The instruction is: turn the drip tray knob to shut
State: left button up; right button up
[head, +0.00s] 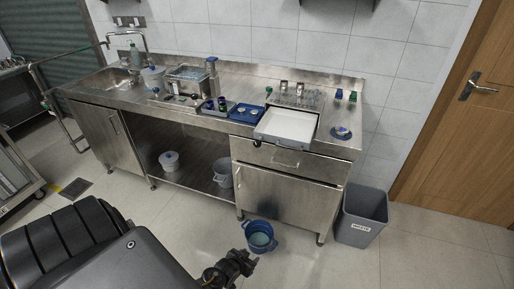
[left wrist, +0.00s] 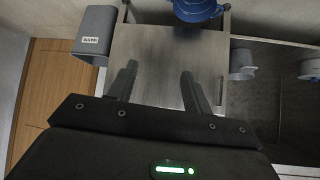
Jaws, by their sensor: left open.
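The drip tray (head: 285,126) is a white shallow tray set in a steel housing at the right part of the steel counter. A small dark knob (head: 257,143) shows at its front left corner; its turn position is too small to tell. My left gripper (head: 243,262) is low in front of the cabinet, near the floor bucket and well below and apart from the knob. In the left wrist view its two fingers (left wrist: 157,82) are spread with nothing between them, facing the cabinet door. The knob does not show in that view. My right gripper is not in view.
A blue bucket (head: 260,237) stands on the floor before the cabinet (head: 283,195). A grey waste bin (head: 361,216) stands to its right. Blue trays (head: 246,113), jars and bottles crowd the counter left of the drip tray. A blue dish (head: 342,132) lies right of it.

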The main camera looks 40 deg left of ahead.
pick_arm(q)
jog(key=w+a+r+n+t+y, duration=0.1)
jog(key=w+a+r+t, duration=0.15)
jog(key=w+r, duration=0.4)
jog(key=w+a+r+n+t+y, duration=0.15)
jog(key=w+a+r, duration=0.25)
jog(key=r, duration=0.6)
jog(key=n+t+y, duration=0.1)
jog(key=t+y, duration=0.1)
jog(key=t, duration=0.2)
send_near(257, 145)
jog(key=p+x, duration=0.1)
jog(key=x, duration=0.8)
jog(key=shift+a, duration=0.1)
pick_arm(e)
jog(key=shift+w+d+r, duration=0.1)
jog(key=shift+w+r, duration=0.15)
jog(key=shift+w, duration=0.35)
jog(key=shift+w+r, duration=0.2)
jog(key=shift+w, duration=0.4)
pick_arm(q)
jog(key=c, duration=1)
